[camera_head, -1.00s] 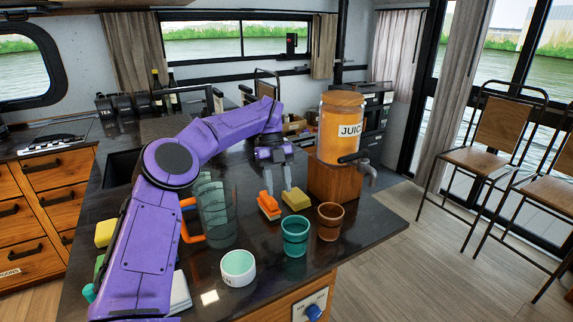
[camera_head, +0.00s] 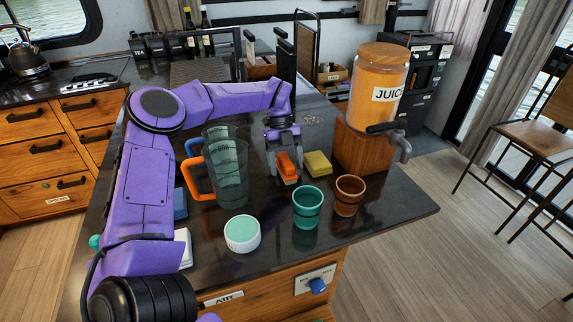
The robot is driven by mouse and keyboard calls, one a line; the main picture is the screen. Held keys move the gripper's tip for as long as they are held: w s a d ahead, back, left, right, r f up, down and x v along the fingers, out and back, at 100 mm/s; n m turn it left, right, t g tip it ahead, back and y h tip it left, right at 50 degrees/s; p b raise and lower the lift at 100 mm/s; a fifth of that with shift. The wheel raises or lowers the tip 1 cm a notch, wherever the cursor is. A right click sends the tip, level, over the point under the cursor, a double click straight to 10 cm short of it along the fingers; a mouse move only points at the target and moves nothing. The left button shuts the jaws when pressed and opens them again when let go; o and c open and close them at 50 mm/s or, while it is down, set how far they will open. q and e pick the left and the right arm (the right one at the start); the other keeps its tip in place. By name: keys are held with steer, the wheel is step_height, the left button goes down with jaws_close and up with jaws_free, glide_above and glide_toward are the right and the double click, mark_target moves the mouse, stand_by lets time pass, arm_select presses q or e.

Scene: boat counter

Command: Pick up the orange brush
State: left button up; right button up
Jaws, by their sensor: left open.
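The orange brush (camera_head: 287,166) lies on the dark counter, its orange back facing up. My left gripper (camera_head: 285,165) points down over it, with one finger on each side. The jaws are open and the brush appears to rest on the counter between them. The exact gap between fingers and brush is too small to tell. My right gripper is not in view.
A yellow sponge (camera_head: 318,164) lies just right of the brush. Teal (camera_head: 307,208) and brown (camera_head: 348,196) cups stand in front. A pitcher (camera_head: 228,170) with an orange handle is left; a juice dispenser (camera_head: 377,90) on a wooden block stands right. A white bowl (camera_head: 242,234) sits near the front edge.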

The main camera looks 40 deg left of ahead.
mark_target(287, 161)
arm_select(q)
steer(key=shift+d+f, duration=0.25)
steer(key=shift+f, duration=0.05)
steer(key=shift+s+d+r, duration=0.1)
steer(key=shift+s+d, duration=0.05)
steer(key=shift+s, duration=0.15)
steer(key=c, duration=1.2)
steer(key=shift+o, duration=0.2)
steer(key=shift+w+r, duration=0.1)
steer(key=shift+r, duration=0.2)
step_height(287, 161, up, 9)
steer(key=shift+r+b, duration=0.15)
steer(key=shift+b, duration=0.7)
